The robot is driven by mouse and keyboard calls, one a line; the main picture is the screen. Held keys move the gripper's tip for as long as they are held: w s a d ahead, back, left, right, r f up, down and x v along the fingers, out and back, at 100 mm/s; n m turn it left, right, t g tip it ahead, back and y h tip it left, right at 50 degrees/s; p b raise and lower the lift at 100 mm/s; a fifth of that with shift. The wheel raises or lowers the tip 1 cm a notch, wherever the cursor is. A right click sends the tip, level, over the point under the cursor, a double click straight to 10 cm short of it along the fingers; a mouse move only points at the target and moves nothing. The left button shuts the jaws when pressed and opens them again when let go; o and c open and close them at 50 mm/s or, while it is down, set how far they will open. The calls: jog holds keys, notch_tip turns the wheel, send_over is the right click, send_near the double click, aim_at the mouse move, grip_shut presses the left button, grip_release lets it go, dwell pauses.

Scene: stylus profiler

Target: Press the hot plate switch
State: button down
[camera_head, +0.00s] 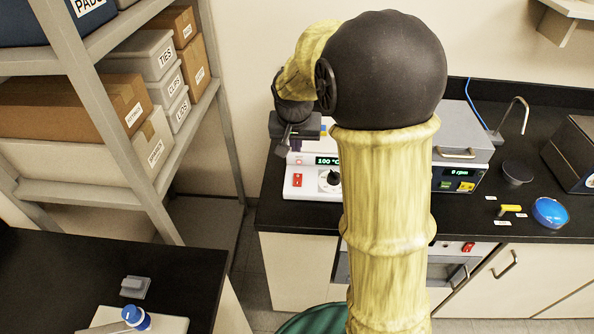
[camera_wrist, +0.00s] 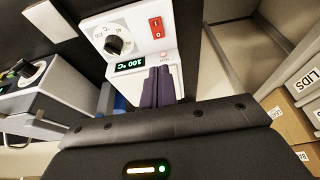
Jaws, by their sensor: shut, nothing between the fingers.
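The white hot plate (camera_head: 304,191) stands on the black counter, partly hidden behind my arm. Its red rocker switch (camera_head: 297,180) is on the front panel, left of the black dial (camera_head: 333,178). The wrist view shows the switch (camera_wrist: 156,27) with I and O marks, the dial (camera_wrist: 113,45) and the green display (camera_wrist: 130,65) reading 100 °C. A small light (camera_wrist: 164,54) glows near the switch. My gripper (camera_wrist: 158,85) is shut and empty. Its purple fingers are close to the display and apart from the switch in the picture. Whether they touch the hot plate cannot be told.
A shelf rack (camera_head: 150,205) with boxes stands left of the counter. A grey device (camera_head: 460,165) reading 0 rpm is right of my arm. A blue dome (camera_head: 550,212) and a dark box (camera_head: 575,155) are farther right. A second black table (camera_head: 60,270) is at lower left.

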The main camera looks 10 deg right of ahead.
aim_at(297, 175)
jog(key=shift+f, duration=0.1)
jog(key=x, duration=0.4)
jog(key=p+x, duration=0.1)
jog(key=x, duration=0.4)
jog(key=p+x, duration=0.1)
jog(key=x, duration=0.3)
jog(key=shift+s+f, duration=0.2)
jog(key=shift+f, duration=0.25)
jog(key=shift+a, duration=0.15)
